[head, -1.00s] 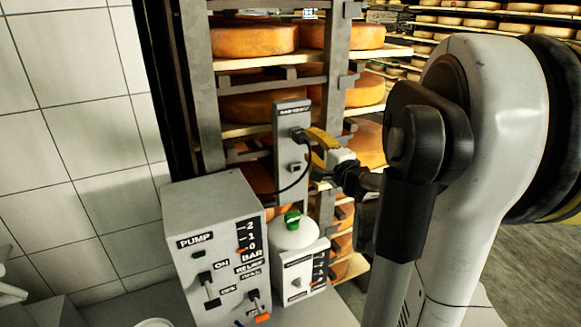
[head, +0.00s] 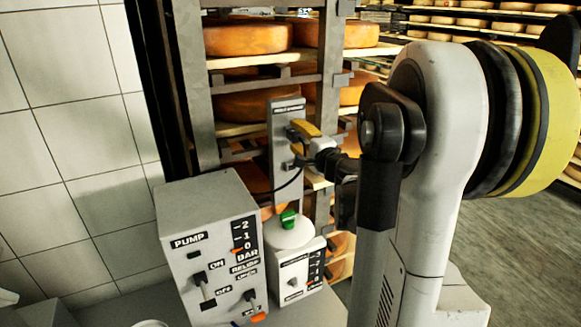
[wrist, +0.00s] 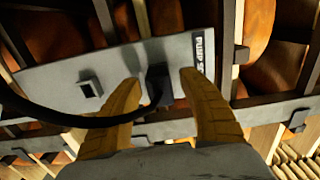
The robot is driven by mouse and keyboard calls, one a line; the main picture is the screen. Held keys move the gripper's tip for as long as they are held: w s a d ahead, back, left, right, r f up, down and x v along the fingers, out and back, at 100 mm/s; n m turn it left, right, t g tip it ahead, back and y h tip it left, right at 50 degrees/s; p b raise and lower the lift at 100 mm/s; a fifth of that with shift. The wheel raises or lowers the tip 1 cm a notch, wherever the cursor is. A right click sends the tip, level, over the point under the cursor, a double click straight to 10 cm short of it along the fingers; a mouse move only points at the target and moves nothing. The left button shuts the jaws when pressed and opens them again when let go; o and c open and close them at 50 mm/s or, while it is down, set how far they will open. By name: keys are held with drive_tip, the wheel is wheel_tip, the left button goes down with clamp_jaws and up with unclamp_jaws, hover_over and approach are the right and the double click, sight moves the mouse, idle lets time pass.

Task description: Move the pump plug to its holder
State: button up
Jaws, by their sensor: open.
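The black pump plug (wrist: 158,84) sits at the upper part of a grey upright panel (head: 285,188), close to its label. A black cable (wrist: 45,115) runs from the plug. The holder, a small square fitting (wrist: 90,88), is on the same panel below the plug and looks empty. My gripper (wrist: 160,88) is open, with one yellow finger on each side of the plug and visible gaps to it.
A grey pump box (head: 205,250) with switches stands at the front left. Beside it is a smaller white unit (head: 294,262) with a green knob (head: 288,219). Racks of cheese wheels (head: 250,40) stand close behind the panel. A tiled wall is on the left.

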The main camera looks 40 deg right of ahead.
sight(300, 138)
clamp_jaws()
drive_tip(key=shift+s, duration=0.35)
drive_tip(key=shift+v, duration=1.8)
drive_tip(key=shift+a, duration=0.1)
drive_tip(key=shift+p+v, duration=0.3)
drive_tip(key=shift+v, duration=1.2)
